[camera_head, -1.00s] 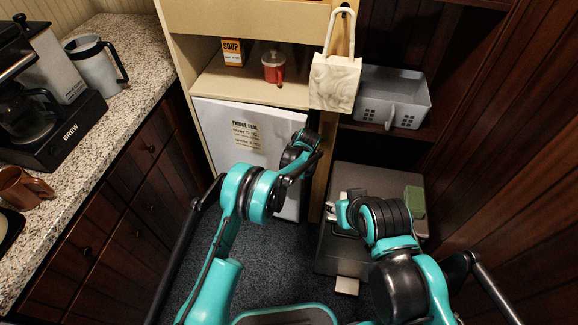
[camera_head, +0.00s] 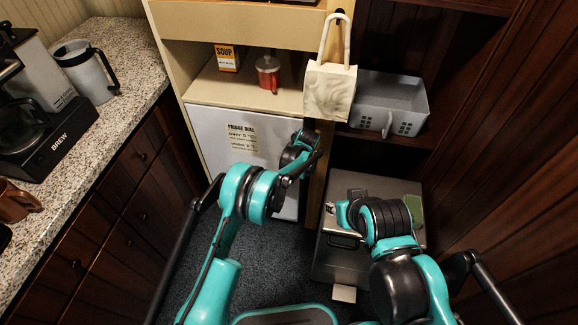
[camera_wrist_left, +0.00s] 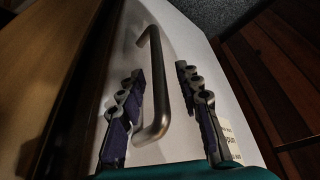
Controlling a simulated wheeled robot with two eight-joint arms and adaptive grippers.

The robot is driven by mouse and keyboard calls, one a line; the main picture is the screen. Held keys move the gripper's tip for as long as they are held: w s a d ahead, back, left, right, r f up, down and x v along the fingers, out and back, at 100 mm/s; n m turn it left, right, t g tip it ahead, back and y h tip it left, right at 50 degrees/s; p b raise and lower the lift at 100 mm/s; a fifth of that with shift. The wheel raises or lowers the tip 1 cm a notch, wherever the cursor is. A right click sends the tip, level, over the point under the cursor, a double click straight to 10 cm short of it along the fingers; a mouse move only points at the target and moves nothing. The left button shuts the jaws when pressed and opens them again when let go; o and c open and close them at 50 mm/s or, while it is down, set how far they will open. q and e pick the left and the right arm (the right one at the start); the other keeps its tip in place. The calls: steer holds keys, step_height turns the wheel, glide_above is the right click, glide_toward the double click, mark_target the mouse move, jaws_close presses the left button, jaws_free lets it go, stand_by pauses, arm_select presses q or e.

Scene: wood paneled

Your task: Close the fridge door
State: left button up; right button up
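The white fridge door (camera_head: 215,128), with a paper note, stands low in the cream cabinet, at or near its closed position. Whether it is fully flush I cannot tell. In the left wrist view the door's white face (camera_wrist_left: 205,55) carries a grey metal bar handle (camera_wrist_left: 168,75). My left gripper (camera_wrist_left: 160,72) is open, with one finger on each side of the handle and gaps to it. In the head view my left wrist is in front of the door's right edge and hides part of it.
A cream bag (camera_head: 330,92) hangs on the cabinet's right post. Above the door, a shelf holds a soup box (camera_head: 227,58) and a red jar (camera_head: 268,74). A grey bin (camera_head: 390,100) is at right, above a grey box (camera_head: 375,183). A stone counter (camera_head: 125,75) borders the left.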

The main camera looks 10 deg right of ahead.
arm_select(q)
steer(key=v, duration=1.1)
steer(key=shift+s+d+r, duration=0.15)
steer(key=shift+r, duration=0.15)
